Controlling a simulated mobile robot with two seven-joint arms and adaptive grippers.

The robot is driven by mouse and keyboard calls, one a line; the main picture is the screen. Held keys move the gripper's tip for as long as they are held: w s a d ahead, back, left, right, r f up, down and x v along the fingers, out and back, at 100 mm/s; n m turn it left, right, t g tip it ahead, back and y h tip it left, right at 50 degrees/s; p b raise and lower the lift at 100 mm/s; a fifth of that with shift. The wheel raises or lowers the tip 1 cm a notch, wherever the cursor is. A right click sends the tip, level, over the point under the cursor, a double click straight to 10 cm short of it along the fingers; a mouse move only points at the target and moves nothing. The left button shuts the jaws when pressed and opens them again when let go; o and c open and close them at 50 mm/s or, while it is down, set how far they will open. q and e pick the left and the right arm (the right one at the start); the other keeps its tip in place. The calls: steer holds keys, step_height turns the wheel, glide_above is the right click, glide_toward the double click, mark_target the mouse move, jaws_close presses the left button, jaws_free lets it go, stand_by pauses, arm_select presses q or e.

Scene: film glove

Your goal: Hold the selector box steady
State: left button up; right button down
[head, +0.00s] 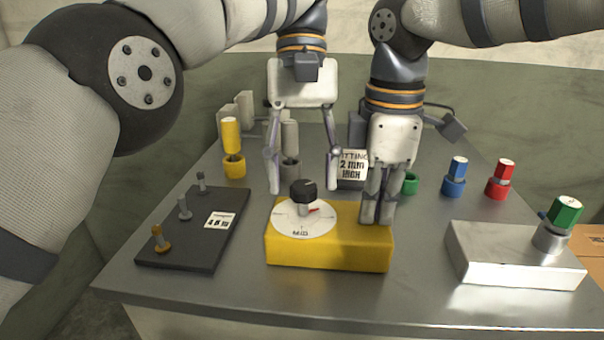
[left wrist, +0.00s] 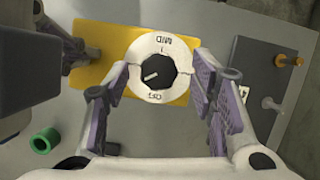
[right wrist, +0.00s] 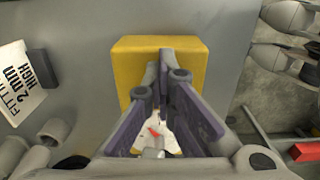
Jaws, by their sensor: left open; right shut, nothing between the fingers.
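The yellow selector box (head: 330,252) sits near the front middle of the table. On its top are a white dial (head: 290,222), with MID and OFF legible in the left wrist view (left wrist: 146,44), and a black knob (head: 303,190). My left gripper (head: 303,187) is open above and behind the dial; in the left wrist view the knob (left wrist: 157,71) shows between its spread fingers. I cannot tell whether they touch it. My right gripper (head: 378,214) is shut and empty, fingertips at the top right of the box. The right wrist view shows them over the box (right wrist: 138,65); contact is unclear.
A dark plate (head: 205,245) with several pegs lies left, a silver block (head: 510,258) with a green-topped knob (head: 564,213) right. Behind stand a yellow cylinder (head: 231,137), a sign (head: 353,166), a green ring (head: 410,184), and blue (head: 456,172) and red (head: 501,175) knobs.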

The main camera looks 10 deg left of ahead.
mark_target(303, 185)
arm_select(q)
step_height(303, 185, up, 10)
steer(key=r+n+t, duration=0.1)
steer(key=n+t, duration=0.3)
steer(key=shift+n+y, duration=0.3)
steer(key=f, duration=1.2)
steer(key=shift+s, duration=0.4)
steer(key=c, duration=1.1)
